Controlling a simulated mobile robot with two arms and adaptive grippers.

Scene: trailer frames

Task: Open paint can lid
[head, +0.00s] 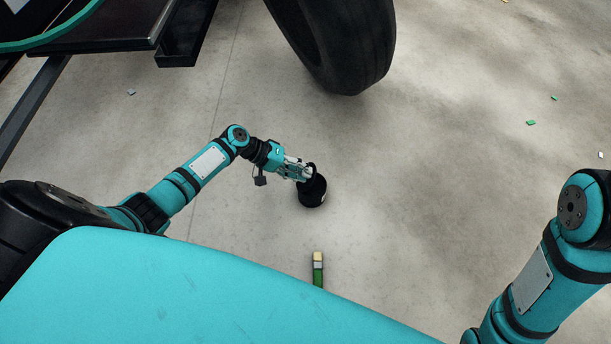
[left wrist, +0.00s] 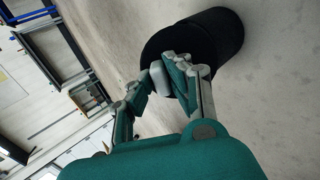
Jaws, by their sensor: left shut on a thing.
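The black paint can (head: 312,197) stands on the concrete floor in the middle of the head view. In the left wrist view the can (left wrist: 226,35) shows at the top. A black round lid (head: 318,182) appears tilted at the can's top; the wrist view shows the lid (left wrist: 158,47) nearer to me than the can. My left gripper (head: 306,173) is shut on the lid's edge; its fingers (left wrist: 165,78) cover part of it. I cannot tell whether the lid still touches the can. My right gripper is out of view.
A green-handled brush (head: 318,268) lies on the floor in front of the can. A large black tyre (head: 345,45) and a dark trailer frame (head: 110,28) stand behind. Small green scraps (head: 531,122) lie at right. The floor around the can is mostly clear.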

